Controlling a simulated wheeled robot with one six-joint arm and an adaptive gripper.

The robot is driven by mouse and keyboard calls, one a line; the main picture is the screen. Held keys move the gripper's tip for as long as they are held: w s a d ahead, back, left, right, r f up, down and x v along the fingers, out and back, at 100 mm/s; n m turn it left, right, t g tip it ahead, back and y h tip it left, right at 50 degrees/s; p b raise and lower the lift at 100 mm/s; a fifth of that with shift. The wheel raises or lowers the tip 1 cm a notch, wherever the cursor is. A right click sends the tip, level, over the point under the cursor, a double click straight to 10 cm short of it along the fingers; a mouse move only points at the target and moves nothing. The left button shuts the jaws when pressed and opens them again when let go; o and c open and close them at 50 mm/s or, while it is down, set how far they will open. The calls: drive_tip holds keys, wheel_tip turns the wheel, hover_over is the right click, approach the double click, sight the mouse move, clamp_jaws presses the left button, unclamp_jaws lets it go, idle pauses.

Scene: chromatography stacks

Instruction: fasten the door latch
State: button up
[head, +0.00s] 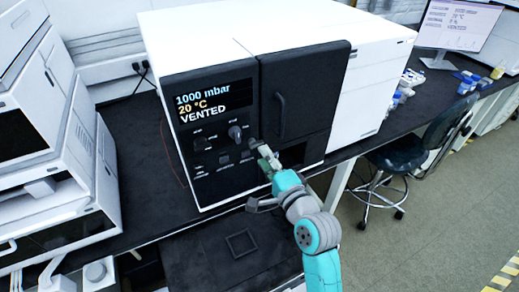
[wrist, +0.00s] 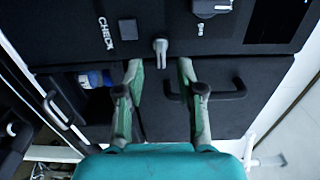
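The instrument's black door (head: 310,85) is at the right of its front, with a bar handle (head: 280,103). It looks shut or nearly so. In the wrist view, a grey latch lever (wrist: 161,49) sits on the panel just above the seam, pointing down toward the door (wrist: 225,115) and its handle (wrist: 240,92). My gripper (head: 262,153) is at the panel's lower right, by the seam. In the wrist view its fingers (wrist: 159,68) are open and empty, one either side of the lever's line, with no clear contact. The gripper hides the latch in the head view.
The panel (head: 205,125) has a display reading 1000 mbar, 20 °C, VENTED, and a knob (head: 236,133). A blue item (wrist: 95,79) shows in a dark recess at left in the wrist view. White instruments (head: 55,140) stand at left; a chair (head: 410,155) is at right.

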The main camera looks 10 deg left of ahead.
drive_tip(key=v, duration=0.7)
drive_tip(key=shift+w, duration=0.1)
drive_tip(key=s+d+f+n+h, duration=0.3)
drive_tip(key=s+d+f+h, duration=0.3)
drive_tip(key=s+d+f, duration=0.9)
drive_tip(key=s+d+r+n+h, duration=0.1)
drive_tip(key=s+n, duration=0.3)
drive_tip(key=s, duration=0.8)
drive_tip(key=s+d+r+n+h, duration=0.1)
drive_tip(key=s+d+n+h, duration=0.2)
drive_tip(key=s, duration=1)
drive_tip(key=shift+s+d+n, duration=0.2)
drive_tip(key=shift+d+n, duration=0.05)
drive_tip(key=shift+n, duration=0.45)
